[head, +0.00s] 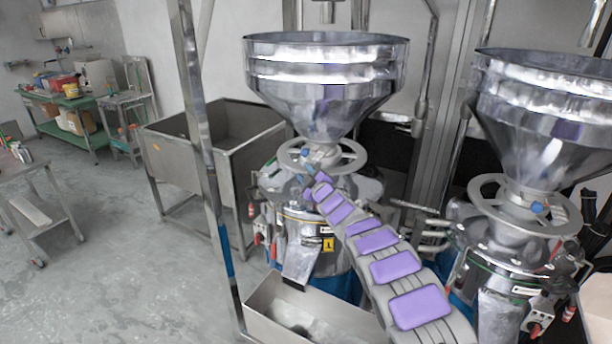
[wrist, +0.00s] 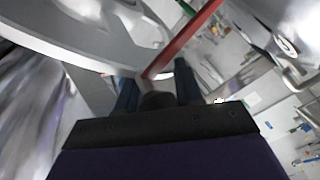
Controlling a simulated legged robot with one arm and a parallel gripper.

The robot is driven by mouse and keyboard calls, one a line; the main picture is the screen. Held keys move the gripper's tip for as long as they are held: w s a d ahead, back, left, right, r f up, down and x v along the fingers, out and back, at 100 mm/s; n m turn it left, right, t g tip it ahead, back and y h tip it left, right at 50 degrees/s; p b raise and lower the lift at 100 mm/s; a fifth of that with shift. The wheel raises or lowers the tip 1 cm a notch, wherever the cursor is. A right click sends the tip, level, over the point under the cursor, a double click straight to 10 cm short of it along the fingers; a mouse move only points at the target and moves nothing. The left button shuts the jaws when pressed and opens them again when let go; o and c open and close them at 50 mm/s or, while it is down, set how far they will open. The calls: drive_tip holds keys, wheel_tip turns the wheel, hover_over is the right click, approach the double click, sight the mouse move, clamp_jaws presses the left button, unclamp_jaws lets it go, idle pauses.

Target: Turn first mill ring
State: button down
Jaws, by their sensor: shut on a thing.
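The first mill's ring (head: 352,158) is a grey metal hand wheel around the neck below the left hopper (head: 325,85). My gripper (head: 313,166) is at the ring's near left side, at the end of my arm, which reaches up from the lower right. In the wrist view, the pale curved ring (wrist: 75,38) fills the upper left, and my gripper's dark fingers (wrist: 156,88) are at its edge. The fingers are shut on the ring; the exact contact is partly hidden by the gripper body.
A second mill with its own ring (head: 530,208) and hopper (head: 548,120) stands at the right. An upright metal post (head: 200,130) and a steel bin (head: 205,150) stand left of the first mill. A steel trough (head: 300,318) is below. Open floor (head: 120,240) lies further left.

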drive_tip(key=shift+w+d+f, duration=0.1)
drive_tip(key=shift+d+f, duration=0.1)
drive_tip(key=shift+d, duration=0.15)
idle(0.3)
drive_tip(key=c, duration=0.8)
unclamp_jaws()
drive_tip(key=shift+w, duration=0.15)
drive_tip(key=shift+f, duration=0.15)
